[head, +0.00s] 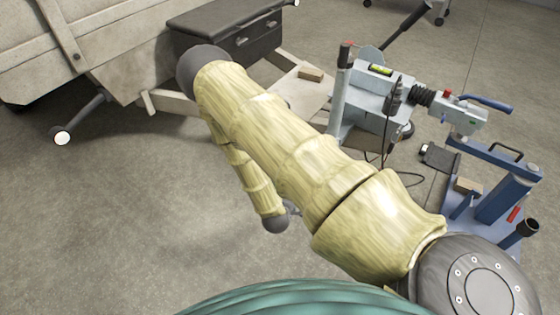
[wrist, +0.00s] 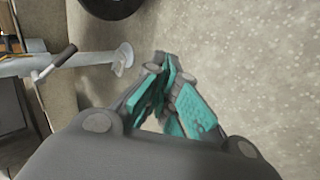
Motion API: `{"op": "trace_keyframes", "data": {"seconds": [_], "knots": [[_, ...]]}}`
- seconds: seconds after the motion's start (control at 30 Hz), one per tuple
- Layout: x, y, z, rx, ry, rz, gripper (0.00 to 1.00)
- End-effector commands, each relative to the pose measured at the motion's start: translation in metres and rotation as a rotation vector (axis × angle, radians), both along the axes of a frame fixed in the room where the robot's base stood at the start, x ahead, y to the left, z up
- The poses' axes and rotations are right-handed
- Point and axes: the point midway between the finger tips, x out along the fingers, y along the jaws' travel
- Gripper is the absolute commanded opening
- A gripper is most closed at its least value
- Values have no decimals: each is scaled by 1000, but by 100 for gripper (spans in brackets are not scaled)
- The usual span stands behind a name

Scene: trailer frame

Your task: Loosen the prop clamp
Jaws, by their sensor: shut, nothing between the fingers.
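In the wrist view, a grey prop leg (wrist: 90,60) runs in from the left edge to a pale foot plate. A thin lever with a black grip (wrist: 66,54) sticks up beside the leg. It looks like the clamp handle, but the clamp body is not clear. My gripper (wrist: 168,68), with teal finger pads, is shut and empty over the floor, right of the foot plate and apart from the lever.
The trailer body (head: 110,45) and a dark toolbox (head: 232,38) are at the upper left of the head view. A blue-grey jack (head: 485,185) and equipment with a cable stand at the right. A black wheel (wrist: 112,5) tops the wrist view. Floor is clear at lower left.

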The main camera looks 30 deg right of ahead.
Motion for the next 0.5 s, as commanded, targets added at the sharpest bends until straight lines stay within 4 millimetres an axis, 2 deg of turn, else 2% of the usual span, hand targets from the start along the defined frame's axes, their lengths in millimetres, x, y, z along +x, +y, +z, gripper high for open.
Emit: {"op": "trace_keyframes", "data": {"seconds": [0.03, 0.1, 0.3, 0.5], "knots": [[22, -8, -16, -67, -10, 36, 0], [49, -19, -23, -170, -10, 82, 0], [122, -43, -35, -462, 22, 179, 0], [185, -52, -40, -726, 101, 219, 0]]}}
